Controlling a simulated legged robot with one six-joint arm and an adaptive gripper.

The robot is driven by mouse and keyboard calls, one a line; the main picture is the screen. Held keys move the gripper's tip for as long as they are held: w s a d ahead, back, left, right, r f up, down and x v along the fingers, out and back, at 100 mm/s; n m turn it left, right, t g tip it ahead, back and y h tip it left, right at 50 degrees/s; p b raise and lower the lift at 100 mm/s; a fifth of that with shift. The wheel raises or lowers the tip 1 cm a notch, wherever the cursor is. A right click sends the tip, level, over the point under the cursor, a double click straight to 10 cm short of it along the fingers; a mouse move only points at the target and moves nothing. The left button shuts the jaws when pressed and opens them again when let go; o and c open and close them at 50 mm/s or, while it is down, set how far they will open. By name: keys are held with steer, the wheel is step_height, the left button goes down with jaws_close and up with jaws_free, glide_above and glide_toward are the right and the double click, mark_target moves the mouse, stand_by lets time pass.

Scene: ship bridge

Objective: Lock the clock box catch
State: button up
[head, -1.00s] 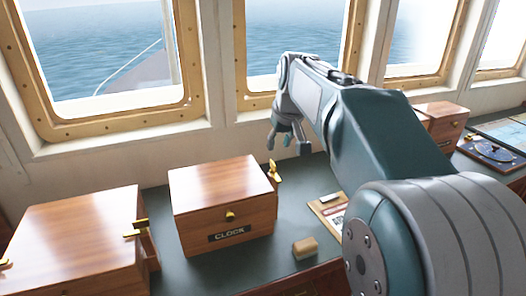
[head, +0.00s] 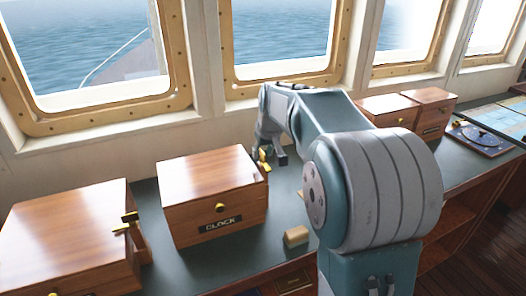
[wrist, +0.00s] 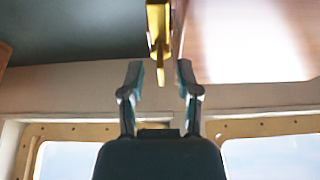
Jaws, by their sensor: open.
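The clock box (head: 212,193) is a shut wooden box with a brass knob and a label reading CLOCK, on the dark green counter. Its brass catch (head: 263,160) is on the box's right side, near the lid edge. My gripper (head: 270,158) is at that side, close to the catch. In the wrist view the brass catch (wrist: 158,35) hangs from the top, with its narrow tip between my open gripper's (wrist: 160,78) two fingers. The fingers show a gap on both sides of the tip. The box side (wrist: 178,28) shows beside the catch.
Another wooden box (head: 65,235) with a brass catch stands to the left. A small tan block (head: 296,236) lies on the counter (head: 283,208) in front of my arm. More wooden boxes (head: 388,104) stand at the back right. Windows (head: 280,42) line the wall behind.

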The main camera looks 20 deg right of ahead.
steer(key=shift+a, duration=0.1)
jaws_close()
steer(key=shift+m, duration=0.3)
steer(key=m+h, duration=0.1)
steer(key=m, duration=0.3)
steer(key=shift+a+h, duration=0.1)
steer(key=shift+h, duration=0.3)
steer(key=m+g+h, duration=0.1)
steer(key=m, duration=0.3)
steer(key=shift+w+m, duration=0.1)
steer(key=shift+m, duration=0.3)
steer(key=m+g+h, duration=0.1)
steer(key=m, duration=0.3)
steer(key=shift+g, duration=0.4)
steer(key=shift+m+g+h, duration=0.3)
steer(key=shift+m+g, duration=0.5)
steer(key=shift+m, duration=1.4)
